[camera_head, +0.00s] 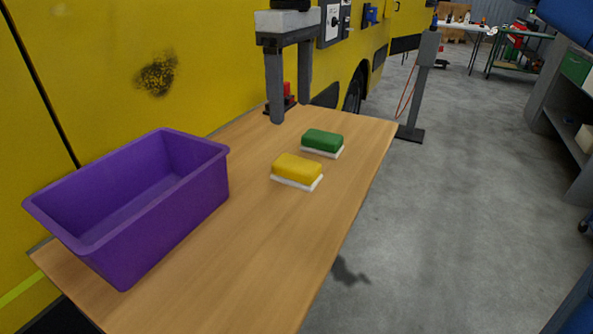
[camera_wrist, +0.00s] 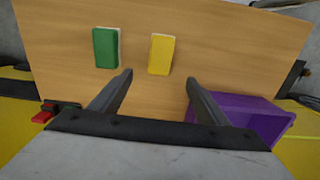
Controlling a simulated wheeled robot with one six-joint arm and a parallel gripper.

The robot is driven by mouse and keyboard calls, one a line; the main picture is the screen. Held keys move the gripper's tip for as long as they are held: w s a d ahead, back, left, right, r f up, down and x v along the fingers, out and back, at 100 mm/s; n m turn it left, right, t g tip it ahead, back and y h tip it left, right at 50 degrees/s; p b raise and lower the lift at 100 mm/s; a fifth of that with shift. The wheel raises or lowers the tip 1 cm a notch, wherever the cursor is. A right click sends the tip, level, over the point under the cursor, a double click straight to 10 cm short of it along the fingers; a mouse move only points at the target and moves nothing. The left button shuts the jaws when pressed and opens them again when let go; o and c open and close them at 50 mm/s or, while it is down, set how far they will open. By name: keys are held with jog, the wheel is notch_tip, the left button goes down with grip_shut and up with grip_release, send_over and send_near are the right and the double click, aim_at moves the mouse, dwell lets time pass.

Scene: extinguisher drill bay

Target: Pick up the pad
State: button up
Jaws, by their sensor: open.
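Two pads lie on the wooden table, each with a white underside. The yellow pad (camera_head: 297,168) is nearer and the green pad (camera_head: 323,140) is just behind it to the right, with a small gap between them. In the wrist view the yellow pad (camera_wrist: 162,54) is ahead of the fingertips and the green pad (camera_wrist: 106,47) is to its left. My gripper (camera_head: 291,112) is open and empty, fingers pointing down, behind and left of the green pad. In the wrist view my gripper (camera_wrist: 158,80) shows both fingers apart, touching neither pad.
An empty purple bin (camera_head: 130,210) stands at the table's left; it also shows in the wrist view (camera_wrist: 245,112). A yellow vehicle side (camera_head: 150,80) runs along the table's far edge. The table (camera_head: 270,240) is bare in front of the pads. Grey floor is open at right.

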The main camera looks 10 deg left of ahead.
aim_at(292, 161)
notch_tip(292, 161, down, 15)
jog(key=shift+r, duration=0.2)
dwell(0.5)
jog(key=c, duration=1.2)
jog(key=shift+r, duration=0.15)
notch_tip(292, 161, up, 10)
jog(key=shift+f, duration=0.1)
